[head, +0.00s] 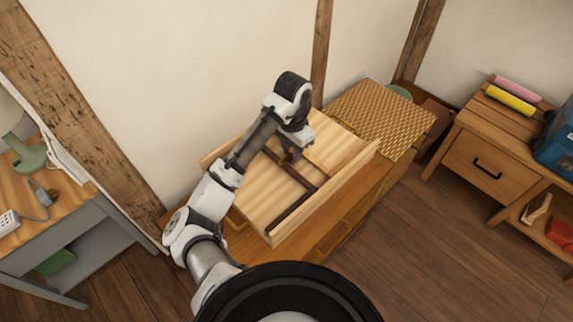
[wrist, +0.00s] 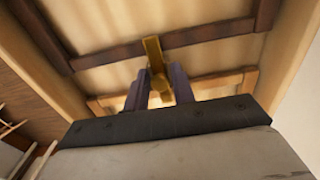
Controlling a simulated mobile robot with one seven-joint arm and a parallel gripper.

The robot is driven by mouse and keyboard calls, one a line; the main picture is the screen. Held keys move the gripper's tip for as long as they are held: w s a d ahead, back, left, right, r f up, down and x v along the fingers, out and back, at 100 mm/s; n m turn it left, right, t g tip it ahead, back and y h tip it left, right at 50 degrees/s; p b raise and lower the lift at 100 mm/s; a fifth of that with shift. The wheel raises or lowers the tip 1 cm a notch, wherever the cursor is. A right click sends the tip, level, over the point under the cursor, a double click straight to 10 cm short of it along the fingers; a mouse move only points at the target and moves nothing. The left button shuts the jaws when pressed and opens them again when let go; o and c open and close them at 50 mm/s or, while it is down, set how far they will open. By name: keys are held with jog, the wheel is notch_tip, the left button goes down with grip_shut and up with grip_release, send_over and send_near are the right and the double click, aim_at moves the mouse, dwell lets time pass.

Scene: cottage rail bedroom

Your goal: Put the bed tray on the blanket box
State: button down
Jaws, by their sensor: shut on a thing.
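The bed tray (head: 265,195) is pale wood with raised sides. Dark brown bars cross the face turned up toward my gripper. My gripper (head: 290,157) points down at the tray's middle. In the wrist view my gripper (wrist: 158,88) is shut on a brass-coloured piece (wrist: 153,52) at a dark bar of the tray (wrist: 205,35). My arm hides part of the tray's left side.
A woven-topped piece (head: 383,112) stands at the tray's far right end. A wooden cabinet (head: 490,150) with pink and yellow rolls is at right. A grey desk (head: 65,235) with a green lamp is at left. Bare floor (head: 425,255) lies at front right.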

aim_at(292, 164)
jog(key=shift+f+b, duration=0.85)
jog(key=shift+f, duration=8.15)
jog(key=c, duration=1.2)
grip_release()
jog(key=shift+f, duration=0.15)
jog(key=shift+o, duration=0.2)
notch_tip(292, 164, up, 12)
jog(key=shift+r, duration=0.15)
